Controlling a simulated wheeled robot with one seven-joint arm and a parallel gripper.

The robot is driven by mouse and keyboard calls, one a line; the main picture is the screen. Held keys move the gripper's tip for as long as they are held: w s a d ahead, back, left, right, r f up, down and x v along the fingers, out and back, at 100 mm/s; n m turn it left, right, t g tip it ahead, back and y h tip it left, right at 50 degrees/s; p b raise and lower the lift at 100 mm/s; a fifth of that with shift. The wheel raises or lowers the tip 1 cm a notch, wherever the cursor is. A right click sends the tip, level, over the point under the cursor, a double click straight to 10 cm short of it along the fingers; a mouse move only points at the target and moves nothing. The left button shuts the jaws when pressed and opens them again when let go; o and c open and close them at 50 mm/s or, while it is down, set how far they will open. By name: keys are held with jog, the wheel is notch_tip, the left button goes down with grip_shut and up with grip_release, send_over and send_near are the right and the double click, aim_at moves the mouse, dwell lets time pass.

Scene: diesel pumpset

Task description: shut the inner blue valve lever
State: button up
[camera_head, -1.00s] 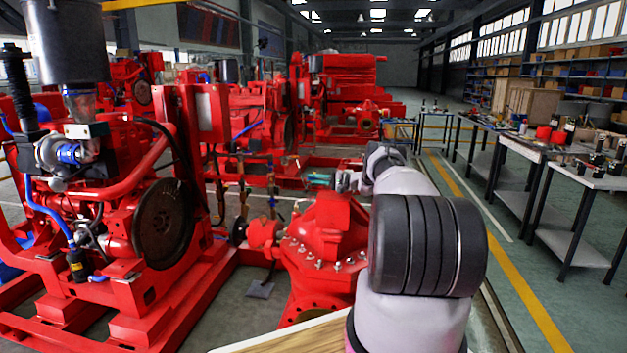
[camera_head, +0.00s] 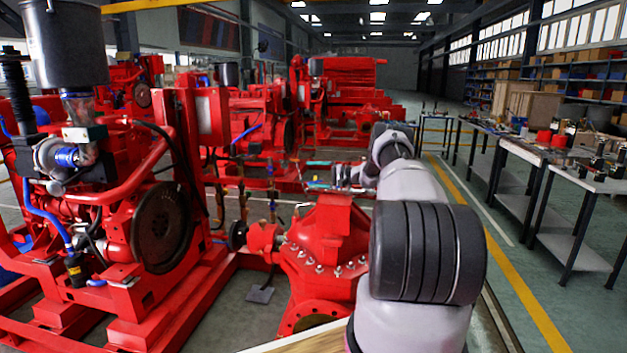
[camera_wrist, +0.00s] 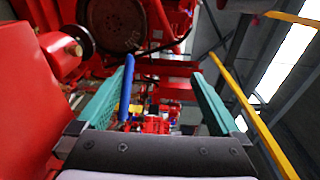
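My gripper (camera_wrist: 161,78) has two teal fingers spread wide apart, with nothing clamped between them. A blue valve lever (camera_wrist: 126,90) stands in the wrist view as a narrow upright bar, close along the inner side of the left finger. A gap is visible between the lever and the right finger; whether the lever touches the left finger I cannot tell. In the head view my gripper (camera_head: 318,175) points left above the red pump casing (camera_head: 325,240). The lever cannot be made out clearly there.
The red pump casing also fills the left edge of the wrist view (camera_wrist: 25,110). A large red engine (camera_head: 130,215) with a dark flywheel stands at left. Thin pipes with fittings (camera_head: 242,195) rise between engine and pump. Workbenches (camera_head: 560,170) line the right, beyond a clear floor aisle.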

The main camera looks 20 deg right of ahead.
notch_tip(320, 180, up, 6)
jog(key=w+r, duration=0.1)
jog(key=f, duration=0.1)
jog(key=s+f, duration=0.1)
jog(key=f, duration=0.3)
jog(key=shift+s+d, duration=0.1)
jog(key=shift+s, duration=0.25)
jog(key=v, duration=0.9)
jog(key=shift+w+d+f, duration=0.25)
jog(key=shift+d+f, duration=0.15)
jog(key=shift+d, duration=0.05)
jog(key=shift+s+d, duration=0.15)
jog(key=shift+d, duration=0.05)
jog(key=shift+c, duration=0.2)
jog(key=shift+s+d+r, duration=0.1)
jog(key=shift+s+d, duration=0.25)
jog(key=shift+s, duration=0.15)
jog(key=shift+c, duration=1.1)
jog(key=shift+s+d+f, duration=0.35)
jog(key=shift+s+d, duration=0.1)
jog(key=shift+d, duration=0.05)
jog(key=shift+a, duration=0.1)
